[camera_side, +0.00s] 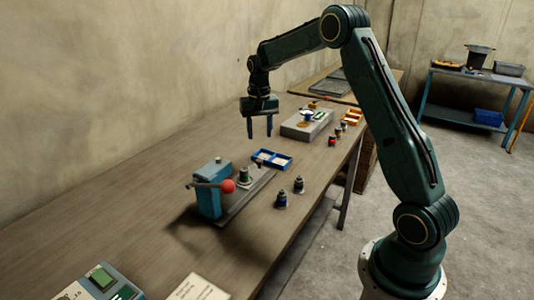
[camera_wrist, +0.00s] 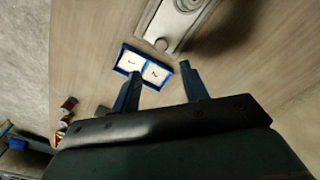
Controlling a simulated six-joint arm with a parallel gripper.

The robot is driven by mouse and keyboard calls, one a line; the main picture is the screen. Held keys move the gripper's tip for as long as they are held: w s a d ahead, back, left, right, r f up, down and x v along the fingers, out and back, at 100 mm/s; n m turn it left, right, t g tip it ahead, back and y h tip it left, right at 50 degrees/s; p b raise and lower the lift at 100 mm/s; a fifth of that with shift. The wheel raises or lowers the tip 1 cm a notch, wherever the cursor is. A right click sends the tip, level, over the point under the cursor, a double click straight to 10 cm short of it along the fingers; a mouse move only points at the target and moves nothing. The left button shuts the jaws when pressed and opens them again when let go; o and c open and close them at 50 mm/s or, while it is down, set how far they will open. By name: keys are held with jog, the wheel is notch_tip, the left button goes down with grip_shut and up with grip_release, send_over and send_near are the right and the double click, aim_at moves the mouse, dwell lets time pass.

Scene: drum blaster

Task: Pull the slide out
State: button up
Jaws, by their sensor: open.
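The blue machine (camera_side: 208,190) stands on the bench with a red ball (camera_side: 227,186) on its lever. A grey slide plate (camera_side: 238,207) runs out from its base, and a small dark part (camera_side: 243,175) stands on it.
A blue two-compartment tray (camera_side: 272,160) lies just beyond the plate. Two small dark bottles (camera_side: 290,192) stand to its right. A grey box (camera_side: 306,124) and small coloured parts (camera_side: 337,134) sit farther back. The bench (camera_side: 120,205) is clear to the left.

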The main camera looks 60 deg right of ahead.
notch_tip(320, 180, up, 4)
jog(key=shift+r, duration=0.25)
dwell(0.4)
jog(key=s+a+r+n+t, duration=0.3)
jog(key=s+a+r+n, duration=0.1)
jog(key=s+a+r, duration=0.9)
jog(key=s+a+f+n+t, duration=0.1)
jog(key=s+a, duration=0.3)
jog(key=s, duration=0.4)
jog(key=s+a+f+n+t, duration=0.1)
jog(key=s+a+f+n, duration=0.2)
jog(key=s, duration=0.6)
jog(key=shift+a+f+n+t, duration=0.25)
jog(key=shift+a+n, duration=0.25)
jog(key=shift+a, duration=0.5)
